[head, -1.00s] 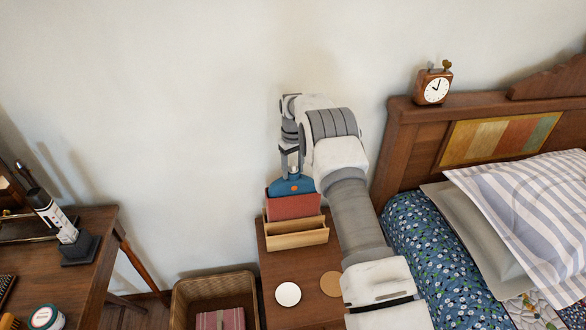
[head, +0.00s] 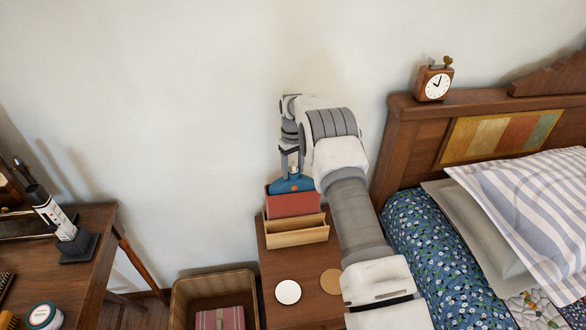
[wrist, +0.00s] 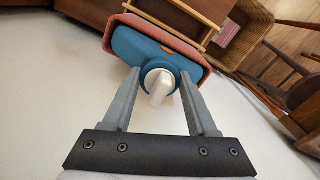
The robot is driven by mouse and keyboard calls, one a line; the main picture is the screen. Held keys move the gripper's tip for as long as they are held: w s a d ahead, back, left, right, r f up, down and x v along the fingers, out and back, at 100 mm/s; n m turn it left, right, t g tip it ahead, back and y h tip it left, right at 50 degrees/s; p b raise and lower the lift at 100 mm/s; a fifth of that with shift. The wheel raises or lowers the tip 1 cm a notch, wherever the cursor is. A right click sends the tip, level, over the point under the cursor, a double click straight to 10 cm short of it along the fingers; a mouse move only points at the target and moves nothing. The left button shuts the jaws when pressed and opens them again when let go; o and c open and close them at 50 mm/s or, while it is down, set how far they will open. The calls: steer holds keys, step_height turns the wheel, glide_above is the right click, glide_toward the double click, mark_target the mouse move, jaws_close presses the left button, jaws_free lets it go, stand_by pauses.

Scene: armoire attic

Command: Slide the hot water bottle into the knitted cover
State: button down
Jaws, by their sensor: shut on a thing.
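The blue hot water bottle (head: 291,184) stands upright, its lower part inside the red knitted cover (head: 293,204). Its blue shoulder and neck show above the cover's mouth. In the wrist view the bottle (wrist: 137,49) sits within the rim of the cover (wrist: 183,50), with its white stopper (wrist: 160,86) between my fingers. My gripper (head: 291,167) is shut on the bottle's neck from above. It also shows in the wrist view (wrist: 158,80). The cover stands in a wooden rack (head: 297,237) on the bedside table. How deep the bottle reaches inside is hidden.
The bedside table (head: 308,306) also holds a white disc (head: 288,292) and a round tan coaster (head: 331,282). A basket (head: 215,280) stands to its left. The bed headboard (head: 405,140) with a clock (head: 433,83) is at the right. The wall is close behind.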

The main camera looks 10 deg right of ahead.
steer(key=shift+f, duration=0.1)
stand_by(0.3)
steer(key=shift+c, duration=1)
jaws_free()
steer(key=shift+o, duration=1)
steer(key=shift+s+f, duration=0.1)
steer(key=shift+f, duration=0.15)
steer(key=shift+r, duration=0.1)
steer(key=shift+r+p, duration=2)
steer(key=shift+r, duration=2.55)
